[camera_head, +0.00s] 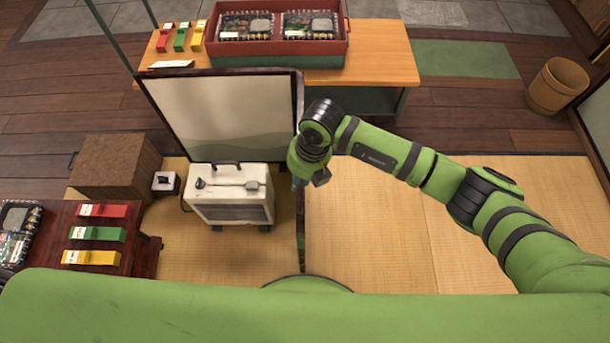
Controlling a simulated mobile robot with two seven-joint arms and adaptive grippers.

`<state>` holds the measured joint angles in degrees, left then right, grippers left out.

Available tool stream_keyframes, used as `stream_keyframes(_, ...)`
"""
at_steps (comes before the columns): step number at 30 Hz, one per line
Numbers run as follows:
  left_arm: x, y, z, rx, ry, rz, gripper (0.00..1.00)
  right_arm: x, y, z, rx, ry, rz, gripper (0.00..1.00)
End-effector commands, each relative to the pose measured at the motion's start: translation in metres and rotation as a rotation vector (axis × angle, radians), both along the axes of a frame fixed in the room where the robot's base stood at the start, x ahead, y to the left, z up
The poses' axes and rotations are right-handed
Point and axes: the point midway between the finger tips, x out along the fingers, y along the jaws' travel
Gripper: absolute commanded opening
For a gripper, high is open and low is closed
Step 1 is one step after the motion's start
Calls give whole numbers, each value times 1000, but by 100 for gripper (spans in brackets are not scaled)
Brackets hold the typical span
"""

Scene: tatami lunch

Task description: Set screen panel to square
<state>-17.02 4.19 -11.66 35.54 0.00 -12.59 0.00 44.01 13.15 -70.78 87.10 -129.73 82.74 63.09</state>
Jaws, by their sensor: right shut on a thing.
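The folding screen (225,115) stands on the tatami left of the middle, with a dark frame and a pale panel facing me. A narrow dark strip at its right edge (299,90) looks like a second panel seen nearly edge-on. My right gripper (299,184) points down beside the screen's lower right corner. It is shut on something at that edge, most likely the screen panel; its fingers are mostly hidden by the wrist. I cannot tell the exact angle between the panels. My left gripper is not in view.
A white heater-like box (232,208) stands close in front of the screen. A wooden bench (385,62) with a red crate (230,48) stands behind. A brown box (112,168) and a dark low table (140,262) are left. The tatami (375,235) right is clear.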

Motion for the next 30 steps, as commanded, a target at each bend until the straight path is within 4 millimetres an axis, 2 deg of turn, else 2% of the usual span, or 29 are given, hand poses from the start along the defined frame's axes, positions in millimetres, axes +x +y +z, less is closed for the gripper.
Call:
stream_keyframes(1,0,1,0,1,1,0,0,0,6,1,17,-4,-3,0)
stream_keyframes(6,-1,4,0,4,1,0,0,0,7,2,19,-5,-2,0)
stream_keyframes(7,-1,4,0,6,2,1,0,0,7,2,20,-5,-2,30)
stream_keyframes(8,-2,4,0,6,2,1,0,0,7,2,20,-5,-1,42)
stream_keyframes(9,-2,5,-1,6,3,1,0,0,7,2,19,-4,-1,46)
stream_keyframes(20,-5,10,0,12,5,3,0,1,3,5,13,-5,0,46)
stream_keyframes(23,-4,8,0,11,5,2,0,1,1,16,14,-6,1,46)
stream_keyframes(30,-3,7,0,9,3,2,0,1,-8,65,14,-8,1,46)
